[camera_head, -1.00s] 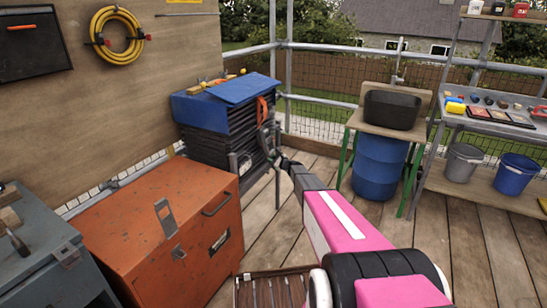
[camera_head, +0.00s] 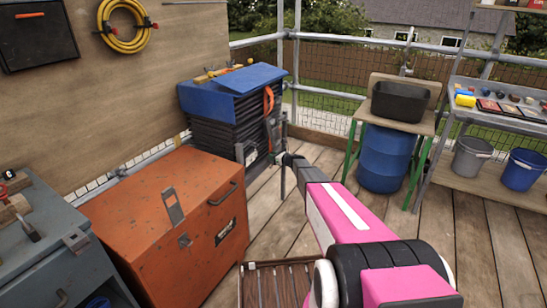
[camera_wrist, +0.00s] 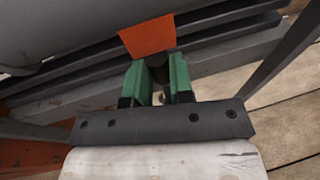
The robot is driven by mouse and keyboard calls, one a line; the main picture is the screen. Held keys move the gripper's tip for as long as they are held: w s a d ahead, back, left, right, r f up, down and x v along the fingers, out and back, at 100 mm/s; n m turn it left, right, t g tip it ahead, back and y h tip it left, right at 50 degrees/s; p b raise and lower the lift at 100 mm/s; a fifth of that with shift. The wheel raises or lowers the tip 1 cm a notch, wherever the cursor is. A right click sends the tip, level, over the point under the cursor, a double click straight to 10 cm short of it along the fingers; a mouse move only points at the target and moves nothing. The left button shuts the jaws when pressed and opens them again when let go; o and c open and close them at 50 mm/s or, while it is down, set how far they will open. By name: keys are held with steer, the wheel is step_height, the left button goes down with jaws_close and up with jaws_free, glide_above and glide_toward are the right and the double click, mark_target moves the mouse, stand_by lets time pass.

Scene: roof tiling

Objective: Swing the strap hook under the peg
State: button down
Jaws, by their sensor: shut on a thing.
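A stack of dark sheets under a blue cover (camera_head: 220,100) stands at the middle back in the head view. An orange strap (camera_head: 268,100) hangs at its right end. My gripper (camera_head: 279,154) is low beside that end, below the strap. In the wrist view the orange strap (camera_wrist: 147,37) lies just beyond the green fingers of my gripper (camera_wrist: 161,68). The fingers are shut on a small dark piece at the strap's end, apparently the strap hook (camera_wrist: 163,60), mostly hidden between them. I cannot clearly make out the peg or whether the hook touches it.
An orange chest (camera_head: 165,215) stands in front of the stack on the left, with a grey cabinet (camera_head: 40,235) beside it. A blue barrel (camera_head: 385,158) under a bench and a shelf with buckets (camera_head: 471,157) stand at right. Plank floor (camera_head: 330,160) lies open between.

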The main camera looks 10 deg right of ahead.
steer(key=shift+s, duration=0.1)
steer(key=c, duration=1)
jaws_free()
steer(key=v, duration=1)
steer(key=shift+s+d, duration=0.2)
steer(key=shift+s, duration=0.1)
steer(key=shift+r, duration=0.15)
